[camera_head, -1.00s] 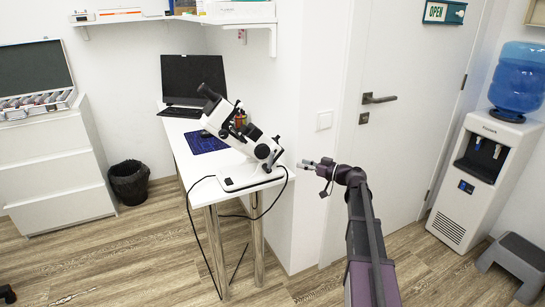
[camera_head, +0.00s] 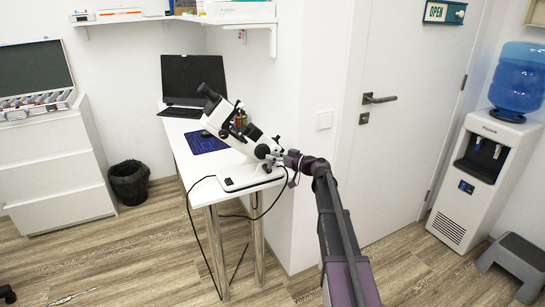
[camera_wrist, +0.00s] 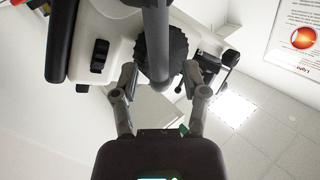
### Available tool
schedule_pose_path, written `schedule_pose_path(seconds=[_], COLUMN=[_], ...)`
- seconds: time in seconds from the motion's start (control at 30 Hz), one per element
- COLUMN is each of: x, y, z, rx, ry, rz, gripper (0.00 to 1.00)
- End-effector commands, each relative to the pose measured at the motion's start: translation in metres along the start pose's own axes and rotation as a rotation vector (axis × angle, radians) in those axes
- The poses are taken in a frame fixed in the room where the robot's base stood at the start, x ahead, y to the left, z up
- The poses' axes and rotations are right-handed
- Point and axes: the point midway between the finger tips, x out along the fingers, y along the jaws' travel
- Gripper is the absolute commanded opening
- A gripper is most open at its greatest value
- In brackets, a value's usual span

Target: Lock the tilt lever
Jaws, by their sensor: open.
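The white tilted lens-measuring instrument (camera_head: 240,130) stands on the narrow white table. My gripper (camera_head: 274,159) is at the right side of its lower body. In the wrist view my gripper (camera_wrist: 160,92) is open, with one finger on each side of a grey bar (camera_wrist: 156,35) that runs down from the top edge. A black ribbed knob (camera_wrist: 177,50) sits behind the bar. A small black lever-like part (camera_wrist: 228,62) lies right of the right finger. I cannot tell which of these is the tilt lever, or whether the fingers touch anything.
A dark laptop (camera_head: 193,80) and a blue mat (camera_head: 206,142) are on the white table (camera_head: 183,130). A black cable (camera_head: 196,235) hangs down in front. The wall corner and door (camera_head: 405,130) are close right of the arm. A bin (camera_head: 129,183) stands left.

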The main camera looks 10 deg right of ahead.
Motion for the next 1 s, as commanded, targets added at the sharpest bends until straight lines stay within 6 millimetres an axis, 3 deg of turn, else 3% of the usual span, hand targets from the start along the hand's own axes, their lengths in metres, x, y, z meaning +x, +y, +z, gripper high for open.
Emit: schedule_pose_path(seconds=[0.4,0.47,0.6,1.0], x=[0.005,0.005,0.0051,0.0057], y=[-0.0001,0.0,-0.0004,-0.0033], z=[0.0,0.0,0.0001,0.0017], rx=[0.0,0.0,0.0,0.008], ry=[0.0,0.0,0.0,0.004], rz=[0.0,0.0,-0.001,-0.01], gripper=[0.57,0.43,0.01,0.0])
